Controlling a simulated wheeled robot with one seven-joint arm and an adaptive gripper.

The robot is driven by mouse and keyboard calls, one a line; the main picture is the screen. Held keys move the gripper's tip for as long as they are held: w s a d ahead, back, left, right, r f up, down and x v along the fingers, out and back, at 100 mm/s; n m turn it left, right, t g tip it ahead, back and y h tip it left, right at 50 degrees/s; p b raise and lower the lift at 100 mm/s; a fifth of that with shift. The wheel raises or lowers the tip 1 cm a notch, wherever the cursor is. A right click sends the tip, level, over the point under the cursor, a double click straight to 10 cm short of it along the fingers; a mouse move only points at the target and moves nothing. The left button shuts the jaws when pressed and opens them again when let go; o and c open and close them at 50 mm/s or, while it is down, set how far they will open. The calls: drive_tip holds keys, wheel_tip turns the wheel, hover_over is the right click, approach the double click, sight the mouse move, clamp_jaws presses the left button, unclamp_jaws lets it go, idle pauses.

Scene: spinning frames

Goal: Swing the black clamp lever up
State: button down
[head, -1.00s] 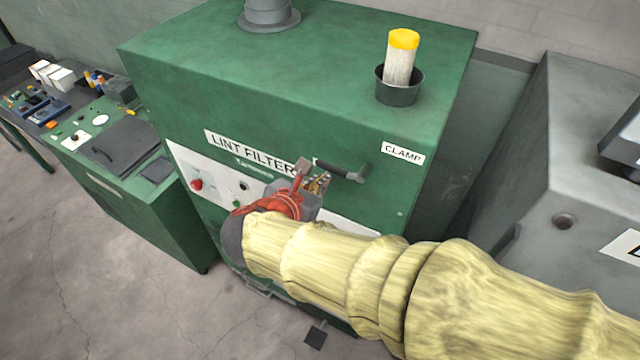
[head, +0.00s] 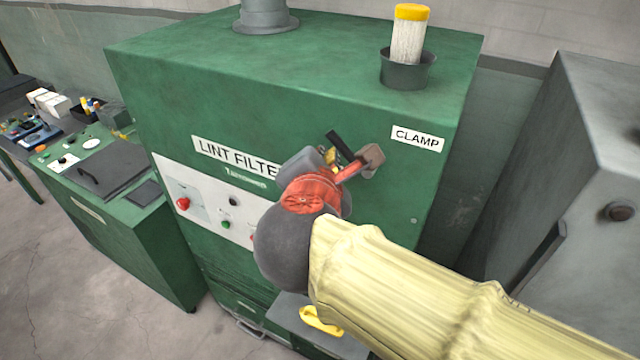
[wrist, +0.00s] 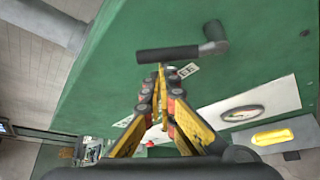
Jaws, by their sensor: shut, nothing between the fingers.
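The black clamp lever (head: 339,145) is on the front of the green lint filter cabinet (head: 290,90), left of the CLAMP label (head: 417,138). In the head view its free end points up and left at a slant; my gripper hides its pivot. In the wrist view the lever's dark grip (wrist: 168,54) lies across, just beyond the fingertips, with its pivot arm at the right end. My gripper (head: 331,157) is shut and empty, close under the lever. The wrist view shows its fingers (wrist: 160,80) together at the tips, touching or nearly touching the grip; I cannot tell which.
A panel with a red knob (head: 183,204) and buttons is left of my arm. A cup with a yellow-topped cylinder (head: 408,40) stands on top. A grey machine (head: 590,140) stands to the right.

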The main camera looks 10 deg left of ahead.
sight(346, 148)
drive_tip(key=d+m+t+b, duration=0.1)
drive_tip(key=b, duration=0.4)
drive_tip(key=d+r+m+t+y+b, duration=0.1)
drive_tip(key=m+b, duration=0.1)
drive_tip(key=b, duration=0.3)
drive_tip(key=s+d+r+m+y+b, duration=0.1)
drive_tip(key=b, duration=0.4)
drive_tip(key=shift+s+r+m+t+b, duration=0.1)
drive_tip(key=shift+r+m+t+b, duration=0.1)
drive_tip(key=shift+m+t+b, duration=0.15)
drive_tip(key=b, duration=0.1)
drive_tip(key=m+t+b, duration=0.1)
drive_tip(key=shift+s+d+r+b, duration=0.15)
drive_tip(key=shift+d+r+b, duration=0.15)
drive_tip(key=shift+d+r, duration=0.05)
drive_tip(key=shift+s+d+r+b, duration=0.1)
drive_tip(key=shift+d+r+b, duration=0.2)
drive_tip(key=shift+b, duration=0.4)
drive_tip(key=shift+d, duration=0.1)
